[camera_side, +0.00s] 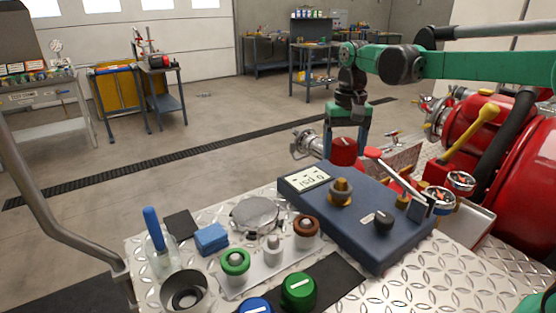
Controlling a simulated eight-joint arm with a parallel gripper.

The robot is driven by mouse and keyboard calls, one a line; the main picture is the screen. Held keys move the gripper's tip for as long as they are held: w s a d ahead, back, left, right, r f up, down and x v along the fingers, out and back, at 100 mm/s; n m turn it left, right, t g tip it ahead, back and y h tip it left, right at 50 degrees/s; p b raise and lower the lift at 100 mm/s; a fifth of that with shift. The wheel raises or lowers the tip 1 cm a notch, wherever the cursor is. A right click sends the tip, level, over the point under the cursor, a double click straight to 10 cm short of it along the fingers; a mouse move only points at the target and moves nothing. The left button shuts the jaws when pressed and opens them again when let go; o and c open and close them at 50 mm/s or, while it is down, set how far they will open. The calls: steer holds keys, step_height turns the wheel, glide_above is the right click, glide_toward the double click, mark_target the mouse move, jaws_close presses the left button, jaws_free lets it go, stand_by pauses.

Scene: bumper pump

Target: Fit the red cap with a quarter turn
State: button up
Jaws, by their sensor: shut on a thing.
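My gripper (347,142) points down behind the blue gauge box, at the right of centre. A metal strip (262,276) on the near panel carries three fittings. One has a green ring (235,262), one is plain grey (273,246), and one has a brown-red ring (306,227). The held cap is behind and to the right of these, apart from them. A green cap (298,291) and a blue cap (255,306) lie on a dark mat in front.
The blue gauge box (360,225) carries a brass fitting (341,191) and a black knob (383,217). A round metal lid (254,214), blue sponge (212,238), blue-handled brush (153,228) and metal cup (185,291) occupy the left.

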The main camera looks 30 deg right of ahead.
mark_target(342, 180)
steer(key=shift+w+d+r+m, duration=0.1)
steer(key=shift+w+d+m, duration=0.1)
steer(key=shift+d, duration=0.25)
steer(key=shift+w+d+r+m, duration=0.1)
steer(key=shift+w+d+m, duration=0.1)
steer(key=shift+d, duration=0.25)
steer(key=shift+f, duration=2.25)
steer(key=shift+f, duration=1.6)
steer(key=m, duration=0.4)
steer(key=shift+m, duration=0.6)
steer(key=m, duration=0.3)
steer(key=shift+m, duration=1.1)
